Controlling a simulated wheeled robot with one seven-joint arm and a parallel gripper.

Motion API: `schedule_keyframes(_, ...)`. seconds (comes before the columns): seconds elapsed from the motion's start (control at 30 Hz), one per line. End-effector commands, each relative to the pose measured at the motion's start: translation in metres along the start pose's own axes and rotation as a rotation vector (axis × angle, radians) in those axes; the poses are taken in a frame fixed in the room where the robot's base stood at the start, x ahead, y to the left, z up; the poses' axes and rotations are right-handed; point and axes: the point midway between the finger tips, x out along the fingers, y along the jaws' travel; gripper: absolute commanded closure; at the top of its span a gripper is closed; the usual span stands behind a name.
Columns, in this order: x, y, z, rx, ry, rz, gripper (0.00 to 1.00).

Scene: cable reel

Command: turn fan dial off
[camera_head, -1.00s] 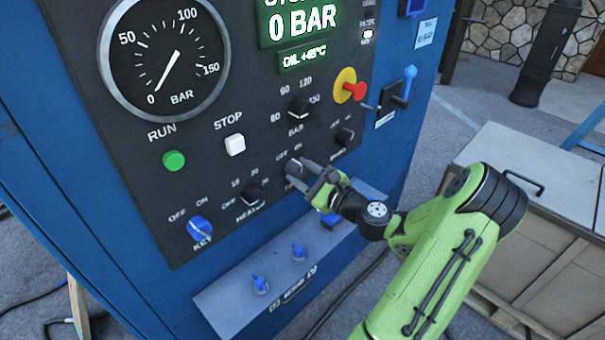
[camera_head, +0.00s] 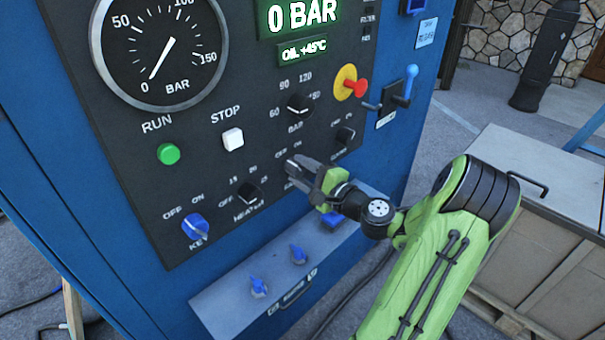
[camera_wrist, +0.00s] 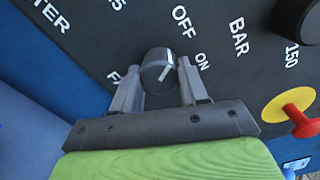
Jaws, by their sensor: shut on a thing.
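The fan dial (camera_wrist: 158,70) is a round dark knob with a white pointer line, seen in the wrist view. Its pointer leans up and to the right, toward the side with the OFF and ON labels; which label it is on I cannot tell for sure. My gripper (camera_wrist: 160,84) is shut on the dial, with one finger on each side of it. In the head view my gripper (camera_head: 300,172) is against the black control panel (camera_head: 215,185), and it hides the dial there. The FAN label is partly hidden by the left finger in the wrist view.
The heater dial (camera_head: 248,192) is left of my gripper and the pressure dial (camera_head: 299,106) is above it. A red knob on a yellow disc (camera_head: 354,87) sits to the upper right. A ledge with blue valves (camera_head: 258,287) juts out below.

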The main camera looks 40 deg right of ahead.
Motion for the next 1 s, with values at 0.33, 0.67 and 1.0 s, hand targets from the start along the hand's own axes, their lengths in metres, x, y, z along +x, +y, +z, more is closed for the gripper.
schedule_keyframes(0.33, 0.000, 0.001, 0.000, -0.015, 0.001, 0.005, 0.87)
schedule_keyframes(0.67, 0.000, 0.001, 0.000, -0.013, 0.001, 0.003, 0.31)
schedule_keyframes(1.0, -0.011, 0.001, -0.001, -0.010, 0.005, 0.004, 0.31)
